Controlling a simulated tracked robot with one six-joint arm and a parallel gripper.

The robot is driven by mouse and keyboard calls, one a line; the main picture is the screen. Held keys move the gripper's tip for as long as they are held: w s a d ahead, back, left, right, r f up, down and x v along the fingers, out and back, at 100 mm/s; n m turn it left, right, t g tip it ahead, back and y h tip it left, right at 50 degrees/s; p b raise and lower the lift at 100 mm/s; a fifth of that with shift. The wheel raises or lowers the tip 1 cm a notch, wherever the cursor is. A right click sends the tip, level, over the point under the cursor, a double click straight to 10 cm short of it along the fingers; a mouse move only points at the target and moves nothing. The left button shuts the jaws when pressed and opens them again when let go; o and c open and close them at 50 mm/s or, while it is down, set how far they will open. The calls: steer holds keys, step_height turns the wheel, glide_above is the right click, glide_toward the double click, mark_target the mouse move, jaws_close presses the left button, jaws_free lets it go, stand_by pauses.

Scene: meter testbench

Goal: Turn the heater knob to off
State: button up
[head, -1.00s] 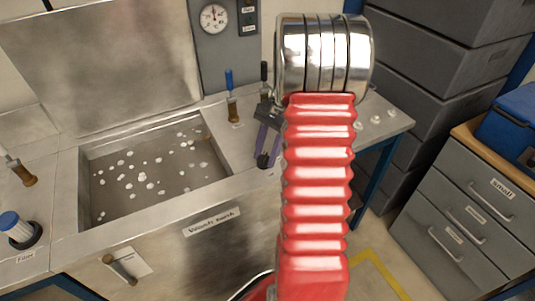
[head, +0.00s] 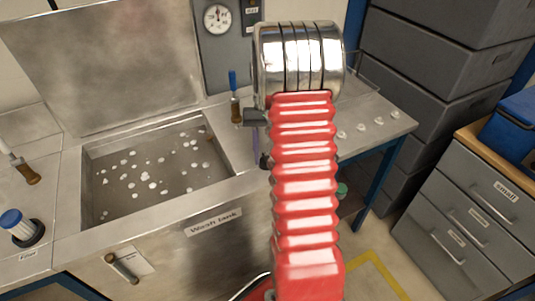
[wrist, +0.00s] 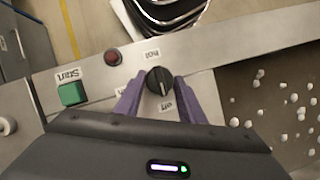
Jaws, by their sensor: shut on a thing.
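The black heater knob (wrist: 159,80) is on the steel front panel in the wrist view. It has a light pointer line that appears to run toward the lower right, near the upside-down "off" label (wrist: 167,106). Another label sits above the knob, and a third is partly covered by a finger. My gripper (wrist: 158,85) has its two purple fingers on either side of the knob, shut on it.
A green start button (wrist: 71,93) and a red lamp (wrist: 113,58) sit beside the knob. The wash tank (head: 140,230) with floating white pieces is left of my arm. Grey drawers (head: 460,215) stand at the right.

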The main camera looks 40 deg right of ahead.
steer(key=shift+s+a+f, duration=0.15)
steer(key=shift+a, duration=0.05)
stand_by(0.3)
steer(key=o, duration=1)
steer(key=shift+d, duration=0.1)
steer(key=shift+o, duration=0.2)
steer(key=shift+r, duration=0.2)
steer(key=v, duration=1.3)
steer(key=shift+w+r, duration=0.2)
steer(key=shift+w, duration=0.1)
steer(key=shift+d, duration=0.15)
